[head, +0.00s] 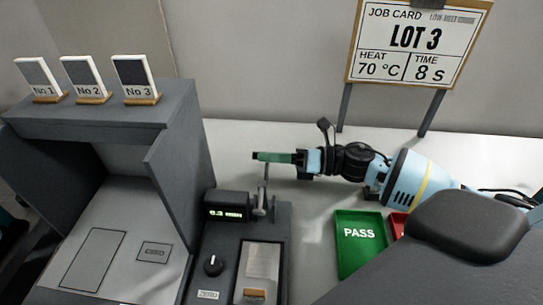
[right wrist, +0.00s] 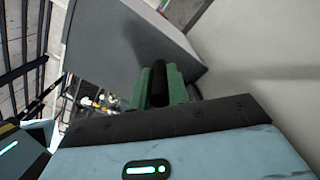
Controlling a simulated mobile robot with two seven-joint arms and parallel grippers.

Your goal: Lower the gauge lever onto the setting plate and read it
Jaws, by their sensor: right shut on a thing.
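The gauge (head: 226,213) stands right of the grey press housing, with a lit green display whose digits are too small to read surely. Its lever (head: 262,185) stands raised, up from the gauge. My right gripper (head: 272,157) is shut on the lever's top end, its green fingers lying across it. In the right wrist view the green fingers (right wrist: 168,88) close around a dark cylindrical grip (right wrist: 158,82). The setting plate (head: 262,262), pale metal, lies on the gauge base below and in front of the lever, apart from it. My left gripper is not in view.
The grey housing (head: 110,115) with sample cards No 1, No 2 and No 3 stands at left. A knob (head: 213,265) and ZERO label (head: 208,294) sit beside the plate. A green PASS tray (head: 358,240) and a partly hidden red tray (head: 397,224) are at right. The job card (head: 415,45) is behind.

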